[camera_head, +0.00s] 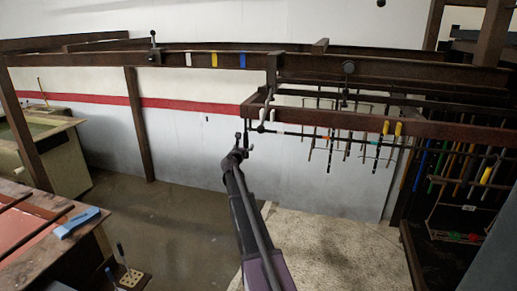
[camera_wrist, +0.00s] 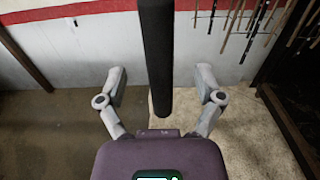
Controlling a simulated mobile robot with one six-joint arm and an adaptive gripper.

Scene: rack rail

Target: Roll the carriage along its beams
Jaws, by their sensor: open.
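The carriage (camera_head: 330,123) is a rusty brown frame hanging below the long beam (camera_head: 110,60) on the right half of the head view. A short dark upright bar (camera_head: 246,128) hangs at its near left corner. My gripper (camera_head: 240,150) is just below that corner, at the bar's lower end. In the wrist view, a thick dark bar (camera_wrist: 157,55) comes down between the two spread fingers of my gripper (camera_wrist: 160,85). Gaps show on both sides of it. The gripper is open, and whether a finger touches the bar cannot be told.
White (camera_head: 188,59), yellow (camera_head: 214,60) and blue (camera_head: 242,61) marks are on the beam. A post (camera_head: 139,125) stands left. A workbench (camera_head: 40,235) fills the lower left. Rods hang at right.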

